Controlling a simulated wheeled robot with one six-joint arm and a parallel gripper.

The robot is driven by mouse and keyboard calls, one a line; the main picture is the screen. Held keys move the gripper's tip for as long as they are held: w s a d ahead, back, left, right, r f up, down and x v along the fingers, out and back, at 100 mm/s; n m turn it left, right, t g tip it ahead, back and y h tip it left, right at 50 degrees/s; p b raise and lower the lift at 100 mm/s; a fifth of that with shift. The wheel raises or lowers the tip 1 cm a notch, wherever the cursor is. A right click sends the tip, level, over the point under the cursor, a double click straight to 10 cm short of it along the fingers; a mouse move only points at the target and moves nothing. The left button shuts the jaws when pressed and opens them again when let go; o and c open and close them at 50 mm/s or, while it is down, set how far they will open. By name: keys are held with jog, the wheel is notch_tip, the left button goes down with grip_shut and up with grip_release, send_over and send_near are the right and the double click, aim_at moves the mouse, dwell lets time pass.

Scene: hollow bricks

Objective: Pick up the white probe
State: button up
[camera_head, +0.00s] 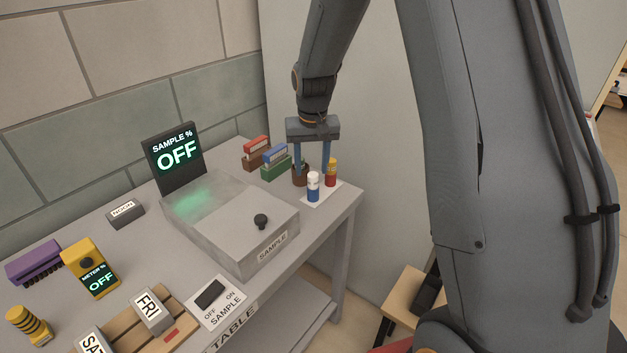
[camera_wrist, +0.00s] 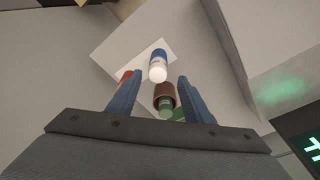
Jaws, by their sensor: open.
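The white probe (camera_head: 313,187) is a small upright cylinder with a white top and a blue lower part, standing on a white card (camera_head: 318,198) at the table's right end. In the wrist view the white probe (camera_wrist: 158,66) shows just beyond the fingertips, apart from them. My gripper (camera_head: 312,170) points down behind it, blue fingers spread. In the wrist view my gripper (camera_wrist: 158,80) has a brown cylinder (camera_wrist: 165,92) with a green end showing between its fingers. A red and yellow cylinder (camera_head: 331,173) stands to the right, partly hidden by the left finger in the wrist view.
A grey sample box (camera_head: 228,222) with a black knob stands left of the card, its screen (camera_head: 175,155) reading OFF. Red and blue-green holders (camera_head: 274,163) stand behind. A yellow meter (camera_head: 90,268) and a switch panel (camera_head: 216,301) are at the left and front.

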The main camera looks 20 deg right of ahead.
aim_at(313, 174)
jog(key=shift+w+d+f+p, duration=0.15)
jog(key=shift+f+p, duration=0.15)
jog(key=shift+f, duration=0.65)
jog(key=shift+s+d+f+p, duration=0.1)
jog(key=shift+f+p, duration=0.15)
jog(key=shift+f, duration=0.7)
jog(key=c, duration=1.2)
jog(key=shift+o, duration=0.2)
